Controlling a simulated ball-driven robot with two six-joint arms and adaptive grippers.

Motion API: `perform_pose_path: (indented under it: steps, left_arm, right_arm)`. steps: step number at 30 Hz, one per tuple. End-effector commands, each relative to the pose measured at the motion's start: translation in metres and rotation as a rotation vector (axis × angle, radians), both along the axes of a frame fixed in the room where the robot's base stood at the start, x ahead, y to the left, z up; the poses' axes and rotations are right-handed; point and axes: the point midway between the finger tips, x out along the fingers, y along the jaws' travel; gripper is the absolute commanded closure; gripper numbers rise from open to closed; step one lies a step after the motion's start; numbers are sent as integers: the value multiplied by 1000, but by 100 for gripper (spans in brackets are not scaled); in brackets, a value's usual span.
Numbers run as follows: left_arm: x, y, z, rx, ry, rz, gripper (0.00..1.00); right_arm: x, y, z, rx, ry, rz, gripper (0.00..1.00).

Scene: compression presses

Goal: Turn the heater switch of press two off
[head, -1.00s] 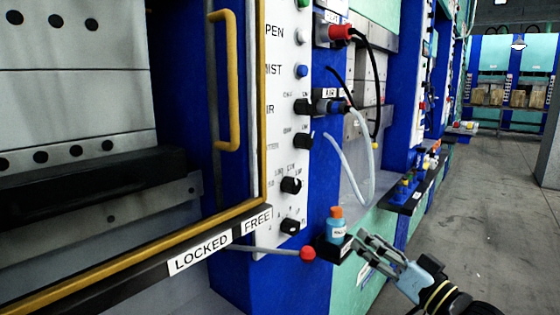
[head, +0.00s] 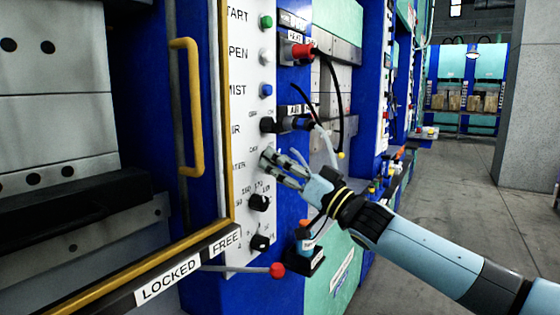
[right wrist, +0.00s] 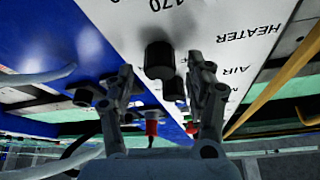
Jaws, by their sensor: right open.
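The white control panel (head: 236,68) of the near press carries a column of buttons and black knobs. In the right wrist view the panel is upside down, with the HEATER label (right wrist: 250,42) and a black knob (right wrist: 160,60) level with it. In the head view that heater knob is hidden behind my right gripper (head: 268,166). The right gripper is open at the panel, its fingers (right wrist: 162,84) on either side of the knob in the wrist view. I cannot tell whether they touch it, nor which way the knob points. My left gripper is not in view.
The air knob (head: 268,125) sits above, and two dial knobs (head: 259,202) below. A red-ended lever (head: 277,270) sticks out under the panel. A blue bottle (head: 305,244) stands on a small black shelf. Hoses hang just right. Open floor (head: 460,200) lies at right.

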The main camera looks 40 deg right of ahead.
Motion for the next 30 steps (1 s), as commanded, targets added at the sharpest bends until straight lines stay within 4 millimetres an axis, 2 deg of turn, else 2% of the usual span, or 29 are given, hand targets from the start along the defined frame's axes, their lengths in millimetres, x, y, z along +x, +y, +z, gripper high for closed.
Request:
perform_pose_path:
  steps: [10,22,23,30]
  left_arm:
    - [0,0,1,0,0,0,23]
    - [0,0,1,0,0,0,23]
    - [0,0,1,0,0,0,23]
    - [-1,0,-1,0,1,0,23]
  right_arm:
    - [4,1,1,0,1,0,45]
    - [4,1,1,0,1,0,98]
    - [4,1,1,0,1,0,100]
    - [4,1,1,-22,-8,0,100]
